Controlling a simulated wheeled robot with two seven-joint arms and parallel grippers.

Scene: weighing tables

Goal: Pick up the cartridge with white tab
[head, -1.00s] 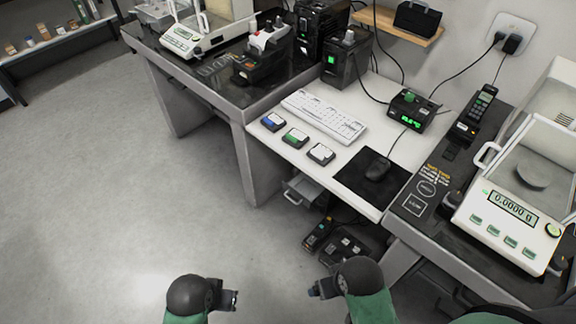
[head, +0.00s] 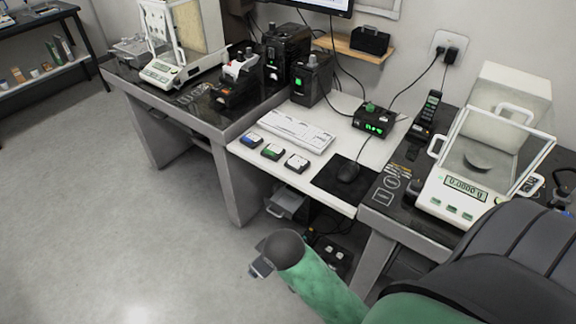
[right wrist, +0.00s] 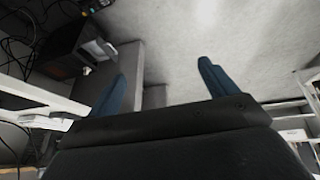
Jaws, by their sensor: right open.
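Three small dark cartridges lie in a row on the white desk in the head view. The nearest, the one with the white tab (head: 297,163), is at the right end of the row. The blue one (head: 252,140) and the green one (head: 272,152) lie to its left. My right gripper (head: 262,268) is over the floor in front of the desk, well away from the cartridges. In the right wrist view its two blue fingers are apart (right wrist: 163,85), with nothing between them. My left gripper is out of view.
A balance (head: 465,188) stands on the right table. An open drawer (head: 287,204) juts out below the desk. The floor (head: 130,240) at left is clear.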

